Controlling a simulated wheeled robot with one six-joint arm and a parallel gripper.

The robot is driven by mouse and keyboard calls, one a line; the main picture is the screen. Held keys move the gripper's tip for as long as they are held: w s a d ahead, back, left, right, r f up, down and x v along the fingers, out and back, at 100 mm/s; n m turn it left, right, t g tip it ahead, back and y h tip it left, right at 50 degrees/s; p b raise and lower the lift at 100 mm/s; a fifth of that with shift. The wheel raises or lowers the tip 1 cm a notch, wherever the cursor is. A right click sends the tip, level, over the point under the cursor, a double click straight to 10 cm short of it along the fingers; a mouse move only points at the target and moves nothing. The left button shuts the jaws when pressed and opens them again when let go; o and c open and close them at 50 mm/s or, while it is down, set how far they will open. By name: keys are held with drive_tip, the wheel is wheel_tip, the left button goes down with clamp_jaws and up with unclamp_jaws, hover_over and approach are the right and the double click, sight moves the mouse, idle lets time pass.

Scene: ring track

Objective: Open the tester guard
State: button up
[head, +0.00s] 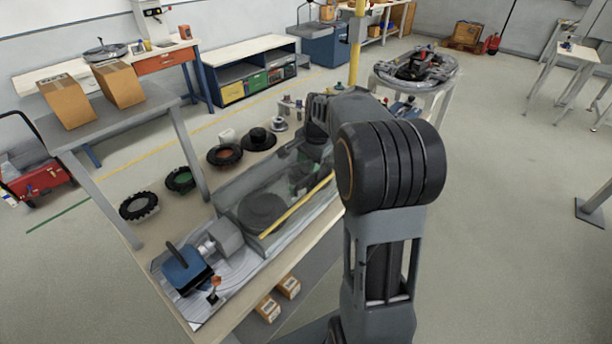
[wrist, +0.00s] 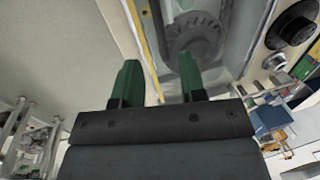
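The tester (head: 225,240) lies on the bench in the head view, with a blue end unit, a grey cylinder and a dark round part. A clear guard (head: 237,189) covers its middle, apparently down, with a yellow bar (head: 297,206) along the near side. In the wrist view, the yellow bar (wrist: 144,40) runs lengthwise beside the clear guard, and a dark toothed wheel (wrist: 194,34) shows through it. My gripper (wrist: 158,78) has two green fingers set apart, near the yellow bar. Contact cannot be told. In the head view my arm hides part of the gripper and the guard's far end.
Several dark rings (head: 225,154) lie along the bench's far side. Small boxes (head: 288,287) sit on the lower shelf. A grey table with cartons (head: 119,83) stands at left. A round table (head: 417,68) stands behind my arm.

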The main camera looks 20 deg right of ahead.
sight(305, 179)
drive_tip(key=f, duration=0.4)
drive_tip(key=w+f, duration=0.1)
drive_tip(key=f, duration=0.1)
drive_tip(key=shift+w+a+f, duration=0.1)
drive_tip(key=shift+a+f, duration=0.1)
drive_tip(key=shift+a, duration=0.1)
drive_tip(key=shift+c, duration=0.4)
clamp_jaws()
